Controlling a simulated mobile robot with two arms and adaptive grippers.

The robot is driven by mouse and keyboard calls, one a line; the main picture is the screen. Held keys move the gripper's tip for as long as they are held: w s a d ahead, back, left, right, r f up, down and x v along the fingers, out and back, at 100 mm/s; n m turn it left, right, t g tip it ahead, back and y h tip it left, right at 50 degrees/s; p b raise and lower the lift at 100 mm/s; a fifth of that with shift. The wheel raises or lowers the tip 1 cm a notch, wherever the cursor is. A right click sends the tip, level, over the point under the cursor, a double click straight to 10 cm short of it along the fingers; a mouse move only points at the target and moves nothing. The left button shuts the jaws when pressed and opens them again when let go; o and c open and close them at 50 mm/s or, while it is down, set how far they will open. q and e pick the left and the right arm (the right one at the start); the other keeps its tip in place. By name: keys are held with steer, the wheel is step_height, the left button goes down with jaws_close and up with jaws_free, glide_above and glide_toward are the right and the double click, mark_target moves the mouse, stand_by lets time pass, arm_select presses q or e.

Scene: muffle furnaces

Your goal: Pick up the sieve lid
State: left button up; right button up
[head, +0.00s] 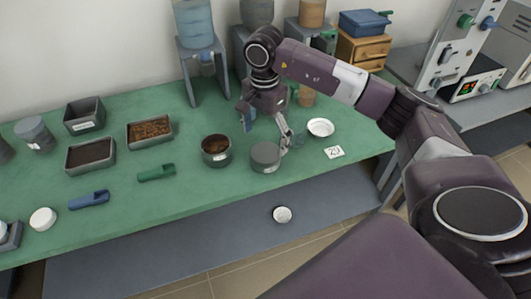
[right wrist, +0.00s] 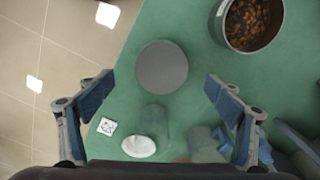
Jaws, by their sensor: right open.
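The sieve lid appears as a plain grey disc (right wrist: 162,67) in the right wrist view. It looks to be the flat top of the round grey vessel (head: 265,158) near the front edge of the green table in the head view. My right gripper (head: 268,126) is open and empty, close to this vessel and just behind and above it. In the right wrist view its two fingers (right wrist: 159,96) are wide apart, with the disc centred between them and a little beyond the tips. Neither finger is seen touching it. My left gripper is out of view.
A pot with brown grains (head: 216,150) stands just left of the vessel. A white dish (head: 320,127) and a numbered card (head: 334,152) lie to its right. Trays (head: 90,153), scoops (head: 156,173) and dispensers (head: 201,40) occupy the left and back. Green table is bare in front of the pot.

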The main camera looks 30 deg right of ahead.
mark_target(265, 152)
steer(key=f, duration=0.1)
steer(key=f+p, duration=0.1)
steer(key=f, duration=0.2)
steer(key=shift+w+d+f+p, duration=0.15)
steer(key=shift+d+f+p, duration=0.1)
steer(key=shift+f+p, duration=0.1)
steer(key=shift+f, duration=0.5)
steer(key=c, duration=1.3)
